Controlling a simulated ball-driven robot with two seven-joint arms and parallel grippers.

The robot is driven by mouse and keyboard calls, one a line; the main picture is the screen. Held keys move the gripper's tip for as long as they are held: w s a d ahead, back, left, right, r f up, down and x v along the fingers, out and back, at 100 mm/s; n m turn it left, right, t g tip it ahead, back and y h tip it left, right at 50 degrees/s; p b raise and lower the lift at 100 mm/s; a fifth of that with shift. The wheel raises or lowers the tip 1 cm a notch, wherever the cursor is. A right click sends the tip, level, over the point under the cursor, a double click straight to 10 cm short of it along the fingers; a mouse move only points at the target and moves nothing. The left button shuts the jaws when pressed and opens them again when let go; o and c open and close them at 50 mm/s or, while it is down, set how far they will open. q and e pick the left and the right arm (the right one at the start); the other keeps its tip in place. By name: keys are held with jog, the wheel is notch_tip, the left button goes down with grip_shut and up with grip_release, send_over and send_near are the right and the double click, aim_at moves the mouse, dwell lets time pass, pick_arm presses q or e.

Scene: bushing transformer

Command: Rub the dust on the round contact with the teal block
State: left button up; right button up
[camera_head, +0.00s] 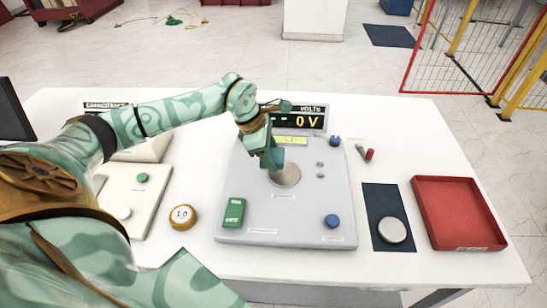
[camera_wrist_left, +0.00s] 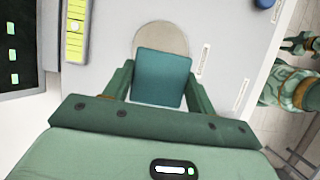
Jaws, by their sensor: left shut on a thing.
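My left gripper (camera_head: 268,158) reaches over the grey panel (camera_head: 240,175) and is shut on the teal block (camera_wrist_left: 163,78). In the left wrist view the block sits between the two fingers. The round contact (camera_head: 285,174) is a brownish-grey disc on the panel. In the left wrist view the contact (camera_wrist_left: 160,36) shows beyond the block, which covers its lower part. I cannot tell whether the block touches it. Dust cannot be told apart from the disc's dull surface.
A voltage display (camera_head: 300,118) reading 0 V stands behind the panel. A green block (camera_head: 234,212) and blue knobs (camera_head: 332,221) are on the panel. A round weight (camera_head: 183,216) is left; a grey disc (camera_head: 392,230) and red tray (camera_head: 455,180) are right.

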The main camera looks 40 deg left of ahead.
pick_arm(q)
jog(key=shift+p+v, duration=0.5)
jog(key=shift+v, duration=0.45)
jog(key=shift+w+d+r+p, duration=0.1)
jog(key=shift+r+p, duration=0.3)
jog(key=shift+r, duration=0.2)
jog(key=shift+w+d+r+p, duration=0.15)
jog(key=shift+r+p, duration=0.2)
jog(key=shift+r, duration=0.2)
